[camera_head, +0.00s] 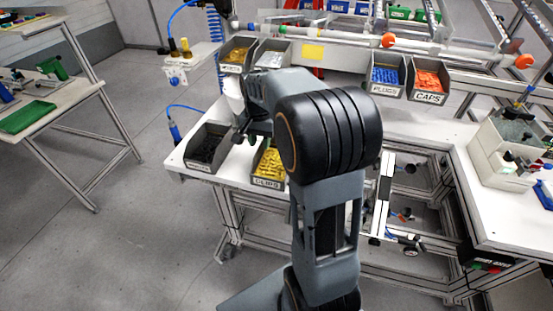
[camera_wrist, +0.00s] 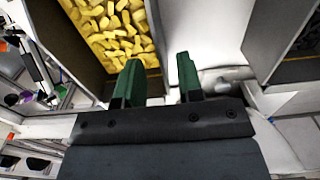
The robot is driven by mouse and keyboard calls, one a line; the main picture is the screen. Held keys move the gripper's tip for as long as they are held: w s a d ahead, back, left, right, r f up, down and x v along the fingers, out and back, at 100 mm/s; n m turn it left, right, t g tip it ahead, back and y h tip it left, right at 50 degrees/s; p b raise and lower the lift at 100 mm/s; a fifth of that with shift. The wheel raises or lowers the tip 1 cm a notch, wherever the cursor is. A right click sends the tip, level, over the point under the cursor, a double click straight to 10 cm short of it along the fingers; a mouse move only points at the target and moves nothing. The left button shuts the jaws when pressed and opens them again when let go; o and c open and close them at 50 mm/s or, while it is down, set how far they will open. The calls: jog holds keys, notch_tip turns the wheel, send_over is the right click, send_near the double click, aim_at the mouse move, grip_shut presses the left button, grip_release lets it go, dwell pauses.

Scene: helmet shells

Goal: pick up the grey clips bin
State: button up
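The grey clips bin (camera_head: 269,183) stands on the white bench, full of yellow pieces, its front label partly readable. My arm partly covers it in the head view. In the wrist view the bin (camera_wrist: 60,45) fills the upper left, with yellow clips inside. My gripper (camera_wrist: 159,78) shows two green fingers set well apart. The left finger overlaps the bin's yellow contents in the picture; the right finger is over the white bench beside the bin. The bin's right wall runs toward the gap between them. Contact cannot be told.
A grey bin of black pieces (camera_head: 207,146) stands left of the clips bin. Two more bins stand behind at the upper left. Bins of blue plugs (camera_head: 385,76) and orange caps (camera_head: 428,80) stand at the right. White bench lies between the two front bins.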

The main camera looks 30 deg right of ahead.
aim_at(261, 162)
jog(key=shift+a+f+p, duration=0.1)
jog(key=shift+f+p, duration=0.25)
jog(key=shift+f, duration=2.15)
grip_shut()
